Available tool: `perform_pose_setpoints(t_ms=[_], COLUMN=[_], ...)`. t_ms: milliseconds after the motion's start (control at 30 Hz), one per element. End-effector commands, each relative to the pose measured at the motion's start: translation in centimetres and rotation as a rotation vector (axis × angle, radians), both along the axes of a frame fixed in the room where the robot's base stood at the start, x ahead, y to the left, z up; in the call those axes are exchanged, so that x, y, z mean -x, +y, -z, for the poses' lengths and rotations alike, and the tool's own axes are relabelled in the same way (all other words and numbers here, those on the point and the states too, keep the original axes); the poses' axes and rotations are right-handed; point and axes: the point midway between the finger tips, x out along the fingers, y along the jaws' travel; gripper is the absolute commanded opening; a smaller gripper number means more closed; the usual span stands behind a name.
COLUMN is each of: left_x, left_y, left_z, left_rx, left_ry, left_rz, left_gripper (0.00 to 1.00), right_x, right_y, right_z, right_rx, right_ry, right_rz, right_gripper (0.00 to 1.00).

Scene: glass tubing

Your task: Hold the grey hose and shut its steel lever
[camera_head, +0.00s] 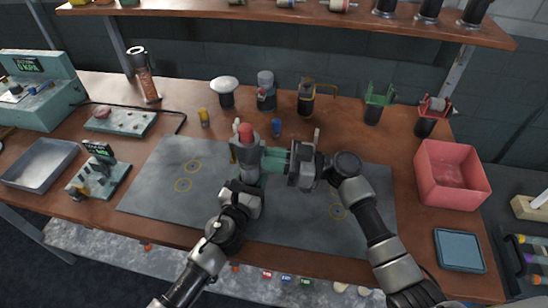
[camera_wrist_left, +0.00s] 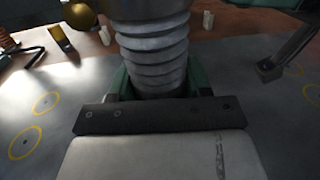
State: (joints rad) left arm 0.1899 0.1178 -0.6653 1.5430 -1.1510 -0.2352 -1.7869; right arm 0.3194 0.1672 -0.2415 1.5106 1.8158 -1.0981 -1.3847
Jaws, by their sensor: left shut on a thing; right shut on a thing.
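The grey hose (camera_head: 247,150) stands upright over the mat, with a red top. In the left wrist view its ribbed, pale grey body (camera_wrist_left: 153,55) rises between green jaws. My left gripper (camera_head: 248,172) is shut on the hose from the front. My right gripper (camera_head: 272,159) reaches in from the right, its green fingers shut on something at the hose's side. The fingers hide what they hold. I cannot make out the steel lever in either view. In the left wrist view, part of my right gripper shows at the right edge.
The grey mat (camera_head: 150,190) has yellow rings and free room at the left. A red bin (camera_head: 451,178) and blue tray (camera_head: 459,250) stand right. A shelf (camera_head: 400,28) overhangs the back.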

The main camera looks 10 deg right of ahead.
Motion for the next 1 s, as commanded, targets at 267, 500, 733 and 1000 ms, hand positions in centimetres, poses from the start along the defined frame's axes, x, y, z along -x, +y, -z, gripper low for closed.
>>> perform_pose_setpoints(t_ms=[267, 500, 733, 1000], left_x=[0.0, 0.0, 0.0, 0.0], left_y=[0.1, 0.0, 0.0, 0.0], left_z=[0.0, 0.0, 0.0, 0.0], left_rx=[0.0, 0.0, -0.001, -0.001], left_ry=[0.001, 0.001, 0.0, 0.0], left_rz=[-0.001, -0.001, -0.001, -0.001], left_gripper=[0.13, 0.13, 0.13, 0.13], right_x=[0.0, 0.0, 0.1, 1.3], right_y=[0.0, 0.0, -0.6, -5.5], right_z=[0.0, 0.0, 0.1, 0.7], right_rx=[0.002, 0.002, 0.003, 0.004], right_ry=[-0.001, -0.001, 0.0, 0.001], right_rz=[0.0, 0.0, 0.001, 0.003], right_gripper=[0.25, 0.4, 0.4, 0.4])
